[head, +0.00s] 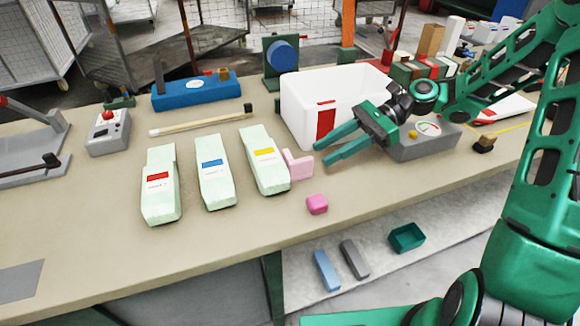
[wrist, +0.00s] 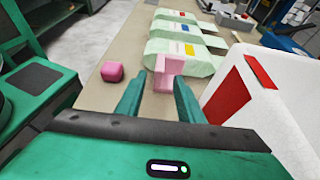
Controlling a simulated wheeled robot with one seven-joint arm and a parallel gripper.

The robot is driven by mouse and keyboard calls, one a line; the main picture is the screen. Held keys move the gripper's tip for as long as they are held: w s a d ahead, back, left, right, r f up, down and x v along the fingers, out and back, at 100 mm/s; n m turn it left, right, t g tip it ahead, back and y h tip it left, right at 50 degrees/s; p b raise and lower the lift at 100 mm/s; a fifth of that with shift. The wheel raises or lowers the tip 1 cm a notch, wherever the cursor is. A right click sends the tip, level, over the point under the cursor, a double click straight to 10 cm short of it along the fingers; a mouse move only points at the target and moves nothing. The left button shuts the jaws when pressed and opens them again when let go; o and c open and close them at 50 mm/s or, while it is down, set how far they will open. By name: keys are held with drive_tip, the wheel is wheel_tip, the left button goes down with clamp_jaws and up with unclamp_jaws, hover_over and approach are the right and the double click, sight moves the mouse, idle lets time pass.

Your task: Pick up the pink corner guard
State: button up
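The pink corner guard (head: 299,164) is a light pink L-shaped piece. It stands on the bench right beside the pale green pack with the yellow label (head: 264,157); I cannot tell if they touch. In the wrist view the guard (wrist: 166,74) shows ahead, between the fingers in the picture. My gripper (head: 322,151) is open and empty, with its fingers pointing left toward the guard from a short distance. The gripper also shows in the wrist view (wrist: 157,92).
A darker pink block (head: 317,204) lies near the bench's front edge. A white bin (head: 300,108) with a red label stands close behind my gripper. Two more pale green packs, with blue (head: 215,178) and red (head: 160,190) labels, stand to the left. A grey scale (head: 425,143) is on the right.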

sight(313, 159)
drive_tip(key=shift+s+x, duration=0.2)
drive_tip(key=shift+x, duration=2.5)
drive_tip(key=shift+r, duration=0.15)
drive_tip(key=shift+c, duration=0.3)
clamp_jaws()
